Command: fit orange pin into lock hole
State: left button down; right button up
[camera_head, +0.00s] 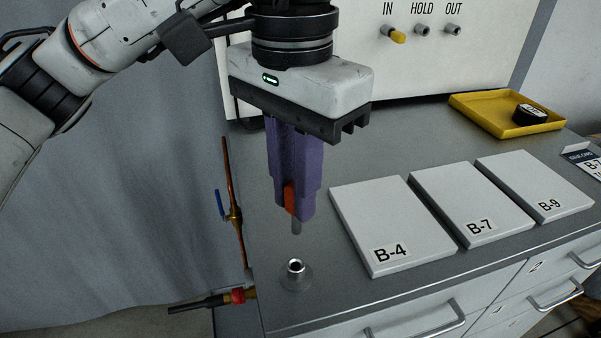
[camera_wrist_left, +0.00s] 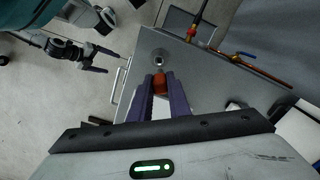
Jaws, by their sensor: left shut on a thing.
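My left gripper (camera_head: 293,205) has purple fingers pointing down and is shut on the orange pin (camera_head: 289,200). The pin's grey metal tip sticks out below the fingertips, roughly upright. The lock hole (camera_head: 295,267) is a short metal socket with a round flange on the grey counter, near its front left corner. The tip is above the socket, with a visible gap. In the left wrist view the orange pin (camera_wrist_left: 160,83) sits between the fingertips, just below the socket (camera_wrist_left: 160,59). My right gripper (camera_wrist_left: 103,60) shows there at the left, dark, fingers apart and empty.
White plates marked B-4 (camera_head: 386,228), B-7 (camera_head: 470,205) and B-9 (camera_head: 534,187) lie right of the socket. A yellow tray (camera_head: 478,110) holds a black item farther back. A copper pipe with a blue-handled valve (camera_head: 220,204) runs along the counter's left edge.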

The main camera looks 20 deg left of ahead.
aim_at(294, 229)
pick_arm(q)
jog(key=shift+s+f, duration=0.15)
jog(key=shift+f, duration=0.25)
jog(key=shift+f+b, duration=0.35)
jog(key=shift+b, duration=0.1)
notch_tip(294, 229, down, 2)
jog(key=shift+f+b, duration=0.25)
jog(key=shift+b, duration=0.65)
jog(key=shift+f, duration=0.35)
jog(key=shift+f+b, duration=0.35)
jog(key=shift+b, duration=0.1)
pick_arm(e)
jog(key=shift+w+a+f, duration=0.1)
jog(key=shift+a+f, duration=0.15)
jog(key=shift+f, duration=0.4)
jog(key=shift+a+f, duration=0.25)
jog(key=shift+f, duration=0.35)
jog(key=shift+d+f, duration=0.15)
jog(key=shift+f, duration=0.1)
pick_arm(q)
jog(key=shift+f, duration=0.15)
pick_arm(e)
jog(key=shift+f, duration=0.15)
pick_arm(q)
jog(key=shift+f+b, duration=0.3)
jog(key=shift+b, duration=0.25)
pick_arm(e)
jog(key=shift+f, duration=0.3)
